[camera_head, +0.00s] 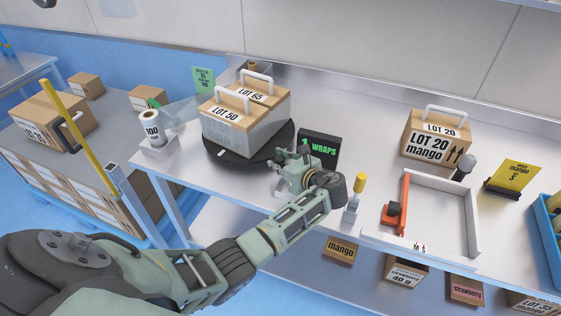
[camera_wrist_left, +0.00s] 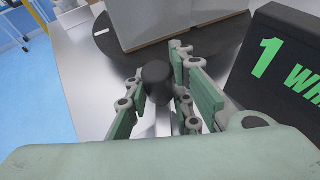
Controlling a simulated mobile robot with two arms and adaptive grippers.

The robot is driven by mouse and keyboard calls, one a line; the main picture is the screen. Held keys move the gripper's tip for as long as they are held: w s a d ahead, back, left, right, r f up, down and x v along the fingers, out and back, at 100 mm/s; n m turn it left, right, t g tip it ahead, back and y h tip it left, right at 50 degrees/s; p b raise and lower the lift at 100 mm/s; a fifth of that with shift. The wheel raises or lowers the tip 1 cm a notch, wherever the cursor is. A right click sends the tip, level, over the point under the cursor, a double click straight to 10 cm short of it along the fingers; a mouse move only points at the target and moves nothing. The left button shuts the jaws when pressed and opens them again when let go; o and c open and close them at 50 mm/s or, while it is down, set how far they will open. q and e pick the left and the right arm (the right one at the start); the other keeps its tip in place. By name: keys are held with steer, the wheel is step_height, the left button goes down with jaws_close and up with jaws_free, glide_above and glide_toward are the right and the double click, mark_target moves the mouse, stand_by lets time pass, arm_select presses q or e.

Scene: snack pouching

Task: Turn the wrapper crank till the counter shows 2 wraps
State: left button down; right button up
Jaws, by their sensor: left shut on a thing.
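The wrap counter (camera_head: 319,147) is a black box with green text; in the left wrist view its face (camera_wrist_left: 285,60) reads 1. My left gripper (camera_head: 294,165) is just left of the counter, at the front of the black turntable (camera_head: 223,157). In the left wrist view the left gripper (camera_wrist_left: 160,80) is shut on a black knob (camera_wrist_left: 157,78), which appears to be the crank handle. The rest of the crank is mostly hidden by the gripper. Boxes marked LOT 50 (camera_head: 229,113) and LOT 65 (camera_head: 262,94) stand on the turntable. My right gripper is not in view.
A film roll marked 100 (camera_head: 151,128) stands left of the turntable. A LOT 20 mango box (camera_head: 436,137), a white tray (camera_head: 473,222) and a yellow-topped tool (camera_head: 358,189) are to the right. Bare steel table lies between the counter and the mango box.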

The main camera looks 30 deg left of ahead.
arm_select(q)
steer(key=shift+s+a+n+g+y, duration=0.15)
steer(key=shift+s+n+g+y, duration=0.2)
steer(key=shift+n+g, duration=0.2)
steer(key=c, duration=1.5)
jaws_free()
steer(key=shift+s, duration=0.1)
steer(key=v, duration=1.2)
